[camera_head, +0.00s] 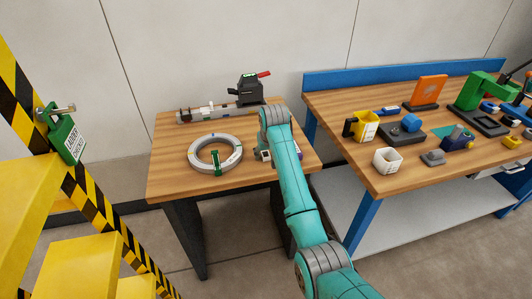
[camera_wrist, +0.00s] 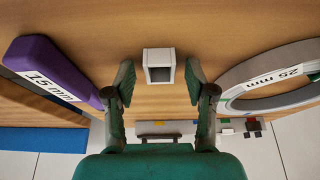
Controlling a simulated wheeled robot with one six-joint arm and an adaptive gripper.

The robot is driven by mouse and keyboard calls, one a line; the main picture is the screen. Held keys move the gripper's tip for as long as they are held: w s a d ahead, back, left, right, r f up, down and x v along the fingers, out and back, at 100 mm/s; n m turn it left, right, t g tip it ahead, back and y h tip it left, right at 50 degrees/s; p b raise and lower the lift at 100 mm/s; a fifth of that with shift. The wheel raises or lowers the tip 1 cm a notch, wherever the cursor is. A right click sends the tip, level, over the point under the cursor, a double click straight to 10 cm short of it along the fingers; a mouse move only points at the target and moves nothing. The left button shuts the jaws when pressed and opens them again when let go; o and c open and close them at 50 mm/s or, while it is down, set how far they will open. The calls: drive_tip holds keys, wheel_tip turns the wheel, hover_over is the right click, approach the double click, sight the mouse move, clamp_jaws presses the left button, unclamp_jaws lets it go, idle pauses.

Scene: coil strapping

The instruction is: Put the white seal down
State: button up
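The white seal (camera_wrist: 159,66), a small square hollow piece, shows in the wrist view between and just past my fingertips. My gripper (camera_wrist: 160,82) is open, with a gap on each side between finger and seal. The seal appears to rest on the wooden table top (camera_wrist: 225,35), though its contact is hard to tell. In the head view my teal arm reaches over the right part of the small wooden table (camera_head: 175,185). My fingers and the seal are mostly hidden there behind the arm.
A grey coil (camera_head: 195,160) labelled 25 mm lies left of my arm. A purple block (camera_wrist: 62,70) labelled 15 mm is close to one finger. A strapping tool (camera_head: 249,90) stands at the back. A cluttered blue-framed workbench (camera_head: 385,185) is at right.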

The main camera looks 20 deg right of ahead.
drive_tip(key=shift+s+r, duration=0.1)
drive_tip(key=shift+r, duration=0.4)
drive_tip(key=v, duration=1.1)
drive_tip(key=shift+s+r, duration=0.1)
drive_tip(key=shift+s, duration=0.05)
